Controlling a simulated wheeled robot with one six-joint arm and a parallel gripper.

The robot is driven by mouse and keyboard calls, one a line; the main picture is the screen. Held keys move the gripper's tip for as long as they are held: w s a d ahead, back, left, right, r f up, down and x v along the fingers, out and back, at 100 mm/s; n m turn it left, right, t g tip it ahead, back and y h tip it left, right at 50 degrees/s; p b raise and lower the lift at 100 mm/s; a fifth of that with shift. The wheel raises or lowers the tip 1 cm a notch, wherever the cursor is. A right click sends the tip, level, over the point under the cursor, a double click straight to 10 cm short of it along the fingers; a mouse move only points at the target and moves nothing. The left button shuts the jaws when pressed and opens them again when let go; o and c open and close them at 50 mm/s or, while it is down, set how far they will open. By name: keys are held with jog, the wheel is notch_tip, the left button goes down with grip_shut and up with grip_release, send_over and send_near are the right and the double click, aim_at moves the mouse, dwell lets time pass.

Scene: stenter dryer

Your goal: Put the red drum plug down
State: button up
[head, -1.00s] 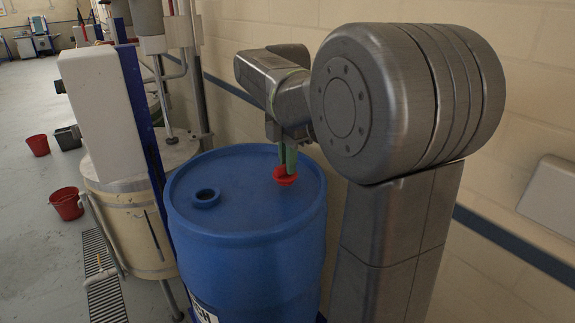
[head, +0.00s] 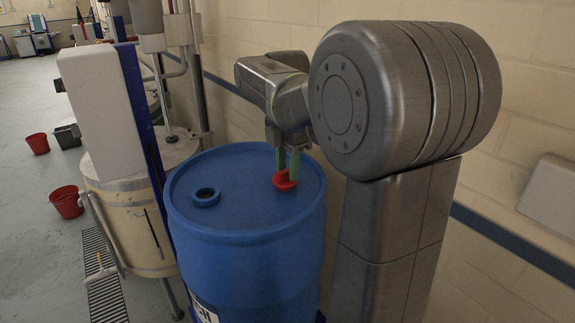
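The red drum plug (head: 284,182) is at the back right of the blue drum's top (head: 240,205). It looks tilted, and its underside appears to touch or sit very close to the lid. My gripper (head: 288,168) is directly above it, pointing down. Its two green-tipped fingers stand apart with a gap between them, and their tips are still down at the plug. The fingers partly cover the plug, so any contact with it is hard to see. The drum's round bung opening (head: 206,196) shows at the left of the lid.
A cream vat (head: 128,225) and a white upright panel (head: 100,115) stand close to the drum's left. The wall (head: 480,150) runs close behind my arm. Red buckets (head: 67,203) stand on the floor at left. The lid's front is clear.

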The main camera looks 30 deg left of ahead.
aim_at(287, 170)
notch_tip(287, 170, up, 12)
dwell(0.4)
jog(key=shift+f, duration=0.1)
notch_tip(287, 170, down, 12)
jog(key=shift+f, duration=0.2)
notch_tip(287, 170, up, 3)
jog(key=shift+f, duration=0.1)
jog(key=shift+r, duration=0.5)
jog(key=shift+f, duration=0.1)
